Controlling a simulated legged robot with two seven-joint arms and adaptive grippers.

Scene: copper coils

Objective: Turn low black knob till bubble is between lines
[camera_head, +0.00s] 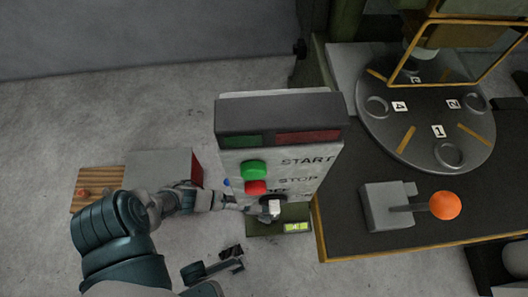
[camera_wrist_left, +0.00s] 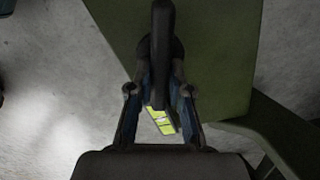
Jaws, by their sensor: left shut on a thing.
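In the head view a low black knob (camera_head: 266,200) sits on the front of the control box, mostly hidden by my left gripper (camera_head: 262,209). In the left wrist view the knob (camera_wrist_left: 161,50) shows as a dark upright bar between the fingers of the left gripper (camera_wrist_left: 161,92), which is shut on it. A yellow-green bubble vial (camera_head: 297,227) lies on a green ledge just right of the knob. The vial also shows in the left wrist view (camera_wrist_left: 161,121), partly covered by knob and finger. The bubble's place between the lines is too small to tell. I cannot make out my right gripper.
The control box (camera_head: 276,117) has a green button (camera_head: 253,167) and a red button (camera_head: 256,187) close above my gripper. A dark table with a round numbered plate (camera_head: 418,125) and an orange-ball lever (camera_head: 445,205) stands right.

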